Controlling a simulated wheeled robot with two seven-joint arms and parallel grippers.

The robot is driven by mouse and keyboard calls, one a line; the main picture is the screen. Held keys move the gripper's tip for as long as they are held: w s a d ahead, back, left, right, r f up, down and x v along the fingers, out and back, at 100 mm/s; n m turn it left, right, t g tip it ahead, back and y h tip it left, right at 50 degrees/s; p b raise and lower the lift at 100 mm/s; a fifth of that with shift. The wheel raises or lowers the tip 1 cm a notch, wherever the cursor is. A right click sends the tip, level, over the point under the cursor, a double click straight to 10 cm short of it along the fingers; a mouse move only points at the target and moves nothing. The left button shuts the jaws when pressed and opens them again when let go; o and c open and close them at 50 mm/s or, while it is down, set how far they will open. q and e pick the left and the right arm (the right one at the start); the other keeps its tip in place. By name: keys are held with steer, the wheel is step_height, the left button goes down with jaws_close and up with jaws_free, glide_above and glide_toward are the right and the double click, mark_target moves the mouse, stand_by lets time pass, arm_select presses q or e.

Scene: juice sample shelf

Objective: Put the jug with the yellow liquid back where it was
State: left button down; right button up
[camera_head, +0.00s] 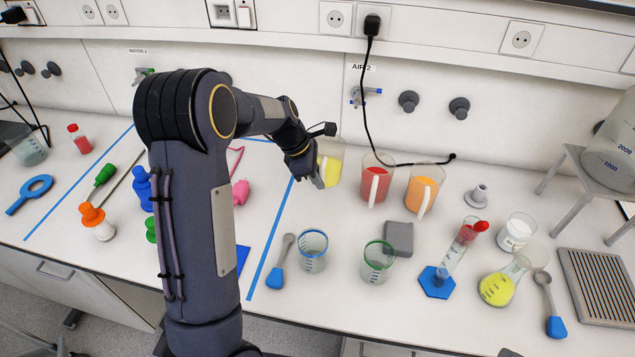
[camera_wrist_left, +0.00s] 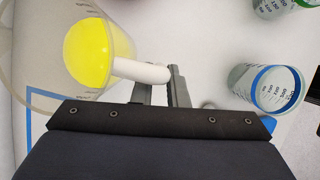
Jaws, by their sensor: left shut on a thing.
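The jug with the yellow liquid (camera_head: 331,167) is at the back of the bench, left of the red jug (camera_head: 376,180) and the orange jug (camera_head: 424,190). In the left wrist view the yellow jug (camera_wrist_left: 95,55) shows from above, with its white handle between the fingers. My left gripper (camera_head: 317,180) is shut on that handle, and its fingers also show in the left wrist view (camera_wrist_left: 160,87). I cannot tell whether the jug's base touches the bench. My right gripper is not in view.
A blue-rimmed beaker (camera_head: 312,252) and a green-rimmed beaker (camera_head: 377,263) stand in front of the jugs, with a grey block (camera_head: 399,238) beside them. A black cable (camera_head: 366,100) hangs from the wall behind. Blue tape (camera_head: 270,245) marks the bench to the left.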

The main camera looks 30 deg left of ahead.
arm_select(q)
steer(key=f, duration=0.1)
steer(key=w+f+p, duration=0.1)
steer(key=f, duration=0.1)
steer(key=a+f, duration=0.1)
steer(key=shift+w+f+p, duration=0.25)
steer(key=shift+f+p, duration=0.1)
steer(key=shift+p, duration=0.05)
steer(key=shift+f, duration=0.25)
steer(key=shift+d, duration=0.1)
steer(key=c, duration=1.9)
jaws_free()
steer(key=shift+f, duration=0.2)
steer(key=o, duration=0.5)
steer(key=shift+c, duration=0.2)
